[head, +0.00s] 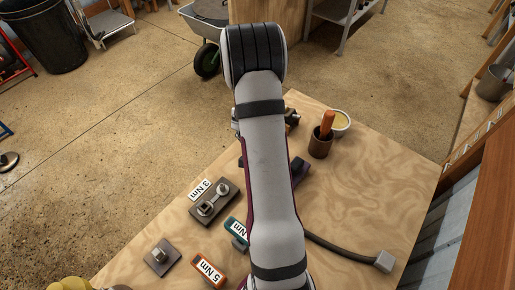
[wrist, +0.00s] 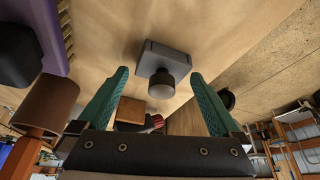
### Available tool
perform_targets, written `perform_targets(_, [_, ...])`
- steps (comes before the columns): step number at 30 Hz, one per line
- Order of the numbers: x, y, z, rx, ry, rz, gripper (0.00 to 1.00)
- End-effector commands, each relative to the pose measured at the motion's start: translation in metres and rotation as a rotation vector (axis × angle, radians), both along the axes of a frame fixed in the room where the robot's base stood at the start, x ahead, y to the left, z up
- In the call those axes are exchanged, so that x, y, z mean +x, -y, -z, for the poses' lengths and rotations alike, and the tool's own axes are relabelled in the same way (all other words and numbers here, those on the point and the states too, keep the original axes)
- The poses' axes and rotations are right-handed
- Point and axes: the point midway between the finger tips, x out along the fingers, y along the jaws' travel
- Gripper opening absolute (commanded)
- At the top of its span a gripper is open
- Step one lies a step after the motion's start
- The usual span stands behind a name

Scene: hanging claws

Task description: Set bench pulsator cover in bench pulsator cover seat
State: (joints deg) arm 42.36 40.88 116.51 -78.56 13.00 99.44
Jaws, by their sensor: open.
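In the wrist view my gripper (wrist: 159,74) is open, its two teal fingers spread apart and nothing clamped between them. A grey square block with a dark round knob (wrist: 161,84) shows between and beyond the fingertips, apart from both. I cannot tell whether it is the bench pulsator cover. In the head view my arm hides my gripper and part of the table. A small grey plate with a short post (head: 162,257) and a dark plate with two round metal fittings (head: 214,203) lie left of my arm. I cannot tell which piece is the seat.
Tags marked 3 Nm (head: 201,189) and 5 Nm (head: 208,269) are on the table. A dark cable ends in a grey block (head: 384,262). The table's right side is mostly clear.

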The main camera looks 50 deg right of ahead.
Motion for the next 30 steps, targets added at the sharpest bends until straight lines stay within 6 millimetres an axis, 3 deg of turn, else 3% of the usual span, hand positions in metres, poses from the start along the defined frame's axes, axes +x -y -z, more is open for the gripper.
perform_targets(7, [0.0006,0.0015,0.0034,-0.001,0.002,0.001,1.00])
perform_targets(19, [0.0006,0.0015,0.0030,-0.001,0.001,0.001,0.28])
perform_targets(30, [0.0008,0.0022,-0.0038,-0.003,0.002,0.003,0.27])
